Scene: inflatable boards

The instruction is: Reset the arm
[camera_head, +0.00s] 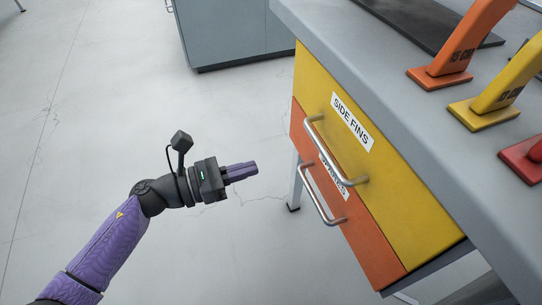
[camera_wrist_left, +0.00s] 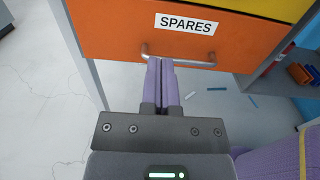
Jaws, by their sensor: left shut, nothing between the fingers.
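My left gripper (camera_head: 240,172) is shut and empty, its purple fingers together, held out over the floor to the left of the drawers. In the left wrist view the closed fingers (camera_wrist_left: 160,85) point toward the orange drawer's handle and overlap it in the picture; I cannot tell whether they touch. My right gripper does not show in either view.
A yellow drawer (camera_head: 390,165) labelled SIDE FINS sits above an orange drawer (camera_head: 372,250) labelled SPARES, each with a metal handle. The grey worktop (camera_head: 330,35) bears orange, yellow and red fins. A grey cabinet (camera_head: 235,40) stands behind. Floor at left is clear.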

